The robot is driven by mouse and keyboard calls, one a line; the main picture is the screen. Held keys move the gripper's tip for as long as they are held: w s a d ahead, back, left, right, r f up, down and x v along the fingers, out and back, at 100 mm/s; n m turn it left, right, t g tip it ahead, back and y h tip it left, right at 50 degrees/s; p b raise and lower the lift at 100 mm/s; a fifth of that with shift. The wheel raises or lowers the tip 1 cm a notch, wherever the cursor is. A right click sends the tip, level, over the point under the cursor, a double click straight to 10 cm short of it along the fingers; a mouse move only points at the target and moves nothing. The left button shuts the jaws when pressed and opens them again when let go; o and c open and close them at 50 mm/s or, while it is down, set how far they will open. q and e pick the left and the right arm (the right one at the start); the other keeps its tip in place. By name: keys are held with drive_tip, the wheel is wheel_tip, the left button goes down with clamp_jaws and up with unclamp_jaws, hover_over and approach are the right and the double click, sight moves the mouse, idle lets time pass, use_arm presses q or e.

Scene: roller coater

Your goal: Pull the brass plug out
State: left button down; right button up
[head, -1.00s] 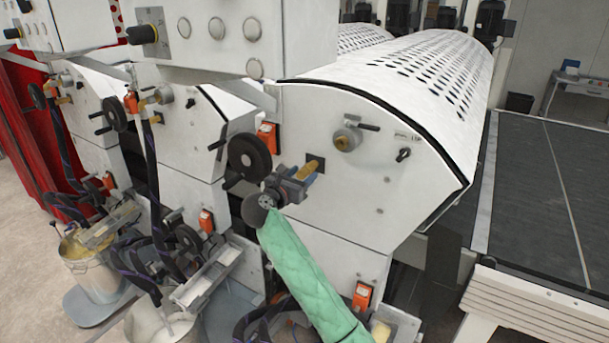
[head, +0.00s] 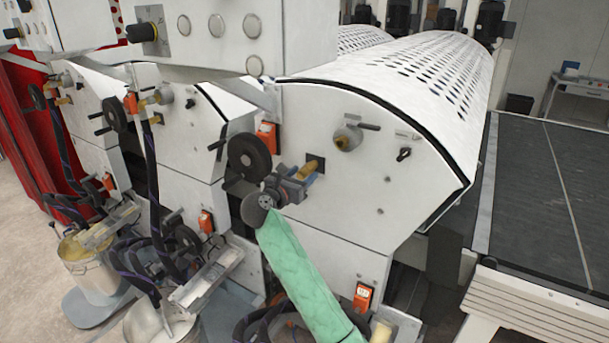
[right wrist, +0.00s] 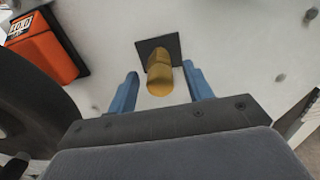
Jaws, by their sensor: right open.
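The brass plug (right wrist: 160,76) sticks out of a dark square plate on the white machine end panel. In the head view the brass plug (head: 316,163) shows just beyond my right gripper's fingers. My right gripper (right wrist: 161,72) is open, with one blue finger on each side of the plug. Gaps show between the plug and both fingers, so it is not gripped. In the head view my right gripper (head: 304,173) is at the panel, at the end of my green-sleeved arm. My left gripper is not in view.
A black handwheel (head: 249,157) is close left of my right gripper. An orange switch box (head: 268,136) sits above it. A round metal fitting with a brass centre (head: 345,140) and a black lever is to the upper right. Hoses and buckets crowd the lower left.

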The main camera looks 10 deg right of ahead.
sight(300, 176)
clamp_jaws()
drive_tip(key=shift+a, duration=0.1)
drive_tip(key=shift+b+v, duration=0.5)
drive_tip(key=shift+v, duration=2.45)
drive_tip(key=shift+s, duration=0.1)
drive_tip(key=shift+b+v, duration=0.35)
drive_tip(key=shift+v, duration=1.1)
